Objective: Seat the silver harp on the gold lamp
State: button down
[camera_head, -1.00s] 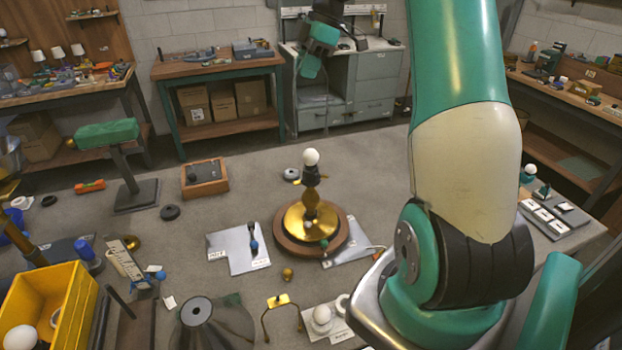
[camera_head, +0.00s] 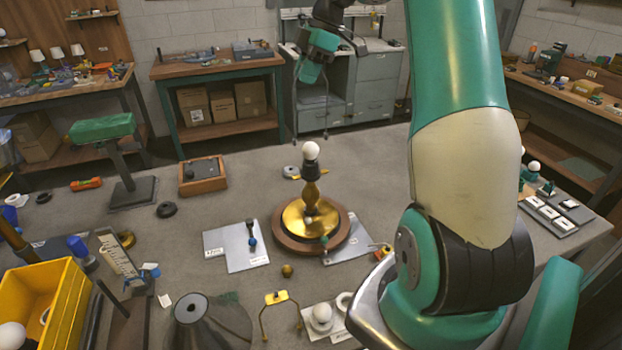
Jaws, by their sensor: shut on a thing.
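The gold lamp (camera_head: 312,193) stands upright on a round wooden base near the middle of the table. A white bulb (camera_head: 311,150) sits in its dark socket. My gripper (camera_head: 312,73), teal, is high above the lamp and shut on the silver harp (camera_head: 326,112). The harp hangs from it with its thin legs pointing down. In the picture the leg ends show just above and to either side of the bulb, apart from the lamp. The fingertips and the top of the harp are hard to make out.
A harp with a yellow top (camera_head: 276,298) stands in front of the lamp, beside a grey cone shade (camera_head: 205,325). Grey plates (camera_head: 240,247) lie around the lamp base. A yellow bin (camera_head: 45,305) is at front left. The table behind the lamp is mostly clear.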

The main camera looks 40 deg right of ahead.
jog(key=shift+f, duration=0.2)
jog(key=shift+f+b, duration=1.95)
jog(key=shift+f, duration=0.15)
jog(key=shift+f+b, duration=1.6)
jog(key=shift+f, duration=0.05)
jog(key=shift+f+b, duration=1.1)
jog(key=shift+f, duration=0.05)
dwell(0.3)
jog(key=c, duration=0.9)
grip_release()
